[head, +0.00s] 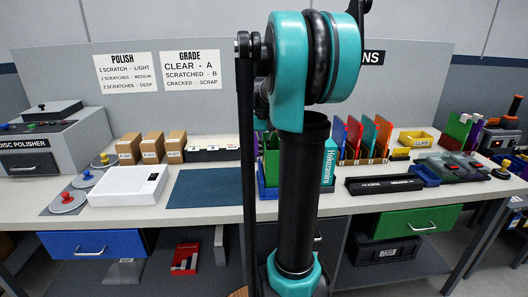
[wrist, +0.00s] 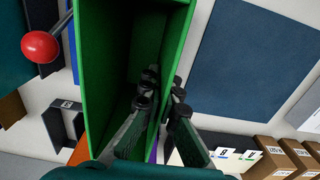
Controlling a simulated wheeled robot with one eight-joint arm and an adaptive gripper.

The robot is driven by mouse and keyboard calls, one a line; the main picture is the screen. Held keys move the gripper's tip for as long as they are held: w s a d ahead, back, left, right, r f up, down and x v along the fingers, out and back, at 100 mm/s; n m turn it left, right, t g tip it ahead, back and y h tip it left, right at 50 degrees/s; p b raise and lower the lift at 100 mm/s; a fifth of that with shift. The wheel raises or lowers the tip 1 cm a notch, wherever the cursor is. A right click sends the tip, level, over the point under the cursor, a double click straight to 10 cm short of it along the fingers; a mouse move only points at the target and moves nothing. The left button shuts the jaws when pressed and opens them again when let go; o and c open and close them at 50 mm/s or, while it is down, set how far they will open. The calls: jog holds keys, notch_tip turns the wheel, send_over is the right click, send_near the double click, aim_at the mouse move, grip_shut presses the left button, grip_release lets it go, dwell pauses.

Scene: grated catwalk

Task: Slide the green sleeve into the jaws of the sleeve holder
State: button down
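The green sleeve (wrist: 112,60) fills the middle of the wrist view as a tall open shell, its hollow side facing the camera. My gripper (wrist: 164,82) has one finger inside the sleeve and the other outside, with the sleeve's right wall pinched between them. In the head view a green panel (head: 271,160), likely this sleeve, shows just left of my arm. My gripper is hidden behind the arm there. A black upright bracket (wrist: 62,125) and a red ball knob (wrist: 40,45) are left of the sleeve in the wrist view; I cannot tell whether they belong to the sleeve holder.
A blue mat (head: 205,187) lies clear left of my arm. Cartons (head: 152,147) and a white box (head: 128,186) stand further left. Coloured sleeves (head: 368,140) stand in a rack right of my arm. A long black bar (head: 385,184) lies near the front edge.

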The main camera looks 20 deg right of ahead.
jog(key=shift+f, duration=0.5)
jog(key=c, duration=1.2)
grip_release()
jog(key=shift+r, duration=3.95)
